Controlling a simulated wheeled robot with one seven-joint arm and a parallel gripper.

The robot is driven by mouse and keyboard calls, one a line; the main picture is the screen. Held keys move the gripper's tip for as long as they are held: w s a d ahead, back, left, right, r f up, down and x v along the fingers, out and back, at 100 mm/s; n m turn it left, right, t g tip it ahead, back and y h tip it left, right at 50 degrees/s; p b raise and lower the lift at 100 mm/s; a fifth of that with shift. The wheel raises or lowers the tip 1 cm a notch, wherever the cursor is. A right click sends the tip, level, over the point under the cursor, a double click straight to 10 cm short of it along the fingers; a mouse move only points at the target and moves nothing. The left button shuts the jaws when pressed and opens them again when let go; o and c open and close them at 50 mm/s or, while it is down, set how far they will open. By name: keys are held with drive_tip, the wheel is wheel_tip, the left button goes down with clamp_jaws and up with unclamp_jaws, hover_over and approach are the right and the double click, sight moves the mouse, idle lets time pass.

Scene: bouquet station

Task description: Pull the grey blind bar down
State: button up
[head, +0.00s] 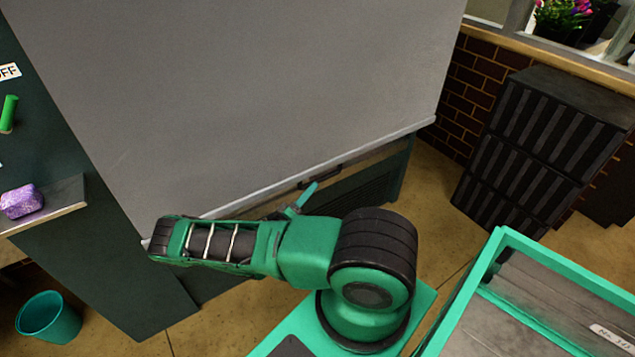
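The grey blind (270,90) hangs as a large sheet over a dark green cabinet. The light grey blind bar (380,147) runs slantwise along its lower edge, from the lower left to the right. A dark handle (322,178) shows just below the middle of the bar. My gripper (304,197) is close to the bar's middle, near this handle. A green finger shows, but the rest of the gripper is mostly hidden behind my arm. I cannot tell whether it touches or grips the bar.
A shelf (60,208) with a purple sponge-like block (21,201) juts out at the left. A teal bin (49,317) stands on the floor below. Black stacked crates (545,140) stand by the brick wall. A green-rimmed tray (462,285) is at the lower right.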

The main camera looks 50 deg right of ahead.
sight(318, 181)
drive_tip(key=shift+x, duration=2.8)
clamp_jaws()
